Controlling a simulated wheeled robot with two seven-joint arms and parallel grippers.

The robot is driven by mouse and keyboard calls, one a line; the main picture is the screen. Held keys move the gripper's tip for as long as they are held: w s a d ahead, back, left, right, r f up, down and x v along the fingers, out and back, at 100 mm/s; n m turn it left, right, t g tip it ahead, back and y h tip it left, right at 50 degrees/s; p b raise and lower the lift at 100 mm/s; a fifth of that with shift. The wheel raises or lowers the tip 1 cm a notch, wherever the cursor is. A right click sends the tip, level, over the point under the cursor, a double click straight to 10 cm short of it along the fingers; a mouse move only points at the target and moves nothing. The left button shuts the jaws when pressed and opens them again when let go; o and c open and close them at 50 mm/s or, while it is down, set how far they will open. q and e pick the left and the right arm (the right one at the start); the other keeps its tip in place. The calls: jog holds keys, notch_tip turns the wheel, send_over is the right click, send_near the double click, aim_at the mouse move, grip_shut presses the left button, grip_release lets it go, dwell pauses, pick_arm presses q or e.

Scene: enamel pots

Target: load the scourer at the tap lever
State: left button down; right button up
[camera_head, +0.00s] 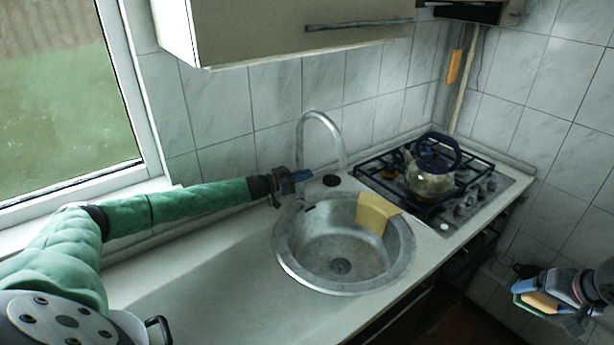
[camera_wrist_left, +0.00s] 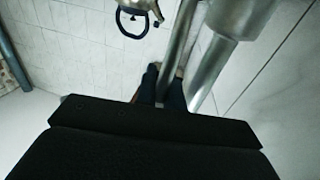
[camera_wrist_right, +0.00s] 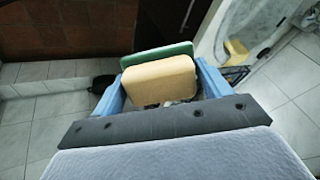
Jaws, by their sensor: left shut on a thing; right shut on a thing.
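The scourer, a yellow sponge (camera_wrist_right: 160,82) with a green pad (camera_wrist_right: 158,54), is held between the blue fingers of my right gripper (camera_head: 535,297), which is shut on it. In the head view it shows as yellow (camera_head: 541,302), out to the right of the counter. The chrome tap (camera_head: 318,118) stands behind the sink. My left gripper (camera_head: 300,177) is shut at the tap's base. In the left wrist view its dark fingers (camera_wrist_left: 165,90) close around a thin chrome bar (camera_wrist_left: 178,45), apparently the lever, beside the thicker tap body (camera_wrist_left: 212,65).
The round steel sink (camera_head: 290,265) is empty, with a yellow cloth (camera_head: 377,212) over its back right rim. A kettle (camera_head: 432,170) stands on the gas hob (camera_head: 385,180). Cupboards (camera_head: 290,35) hang above.

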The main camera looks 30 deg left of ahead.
pick_arm(q)
jog(key=shift+s+d+f+m+b, duration=0.2)
jog(key=shift+s+f+m+b, duration=0.1)
jog(key=shift+b, duration=0.35)
pick_arm(e)
jog(key=shift+f, duration=0.8)
pick_arm(q)
jog(key=shift+s+d+r+m+b, duration=0.1)
jog(key=shift+s+r+m+b, duration=0.1)
jog(key=shift+r+m+b, duration=0.15)
pick_arm(e)
jog(key=shift+f, duration=0.3)
pick_arm(q)
jog(key=c, duration=1.8)
grip_release()
